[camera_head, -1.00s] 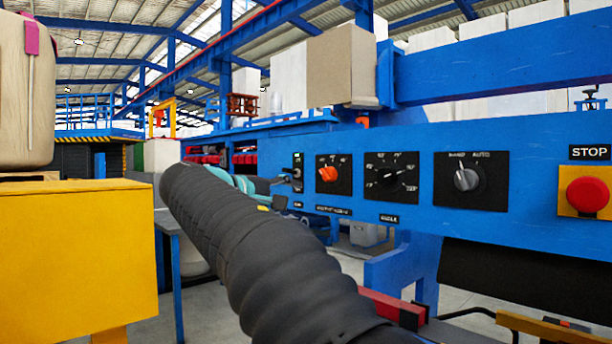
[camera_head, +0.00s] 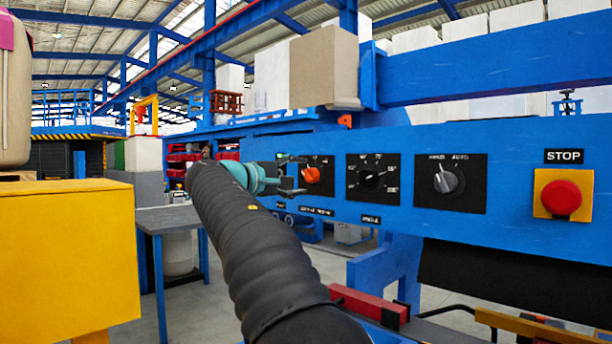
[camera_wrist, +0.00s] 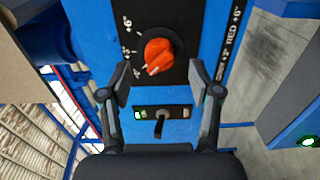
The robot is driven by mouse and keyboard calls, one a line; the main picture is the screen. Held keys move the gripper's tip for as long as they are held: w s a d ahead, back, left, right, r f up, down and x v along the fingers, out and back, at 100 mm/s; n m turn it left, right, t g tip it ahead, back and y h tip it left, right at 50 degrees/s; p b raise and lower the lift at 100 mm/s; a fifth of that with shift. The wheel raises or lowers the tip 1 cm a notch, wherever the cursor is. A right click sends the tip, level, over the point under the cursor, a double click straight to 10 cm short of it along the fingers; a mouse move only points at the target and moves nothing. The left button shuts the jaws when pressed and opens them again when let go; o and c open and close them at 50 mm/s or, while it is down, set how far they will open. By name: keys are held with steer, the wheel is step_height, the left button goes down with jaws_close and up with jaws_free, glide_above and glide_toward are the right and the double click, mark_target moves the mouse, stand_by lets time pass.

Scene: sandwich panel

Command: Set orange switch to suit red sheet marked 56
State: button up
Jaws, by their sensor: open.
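The orange switch (camera_head: 312,175) is a rotary knob on a black plate on the blue panel. In the wrist view the knob (camera_wrist: 158,54) shows whole, its pointer end toward the lower left of the picture among white degree marks, one reading +6°. My gripper (camera_head: 294,175) is open and empty in front of the panel, just left of the knob in the head view. In the wrist view its fingertips (camera_wrist: 168,88) are spread, with the knob beyond them and slightly left of centre. No red sheet marked 56 is seen.
A small toggle plate (camera_wrist: 160,115) with a green light lies beside the knob. Right of the orange switch are a black dial (camera_head: 372,178), a grey selector (camera_head: 446,182) and a red stop button (camera_head: 561,197). A yellow box (camera_head: 65,262) stands left.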

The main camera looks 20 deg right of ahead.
mark_target(305, 176)
steer(key=shift+x, duration=1.6)
steer(key=c, duration=1.1)
steer(key=shift+c, duration=0.2)
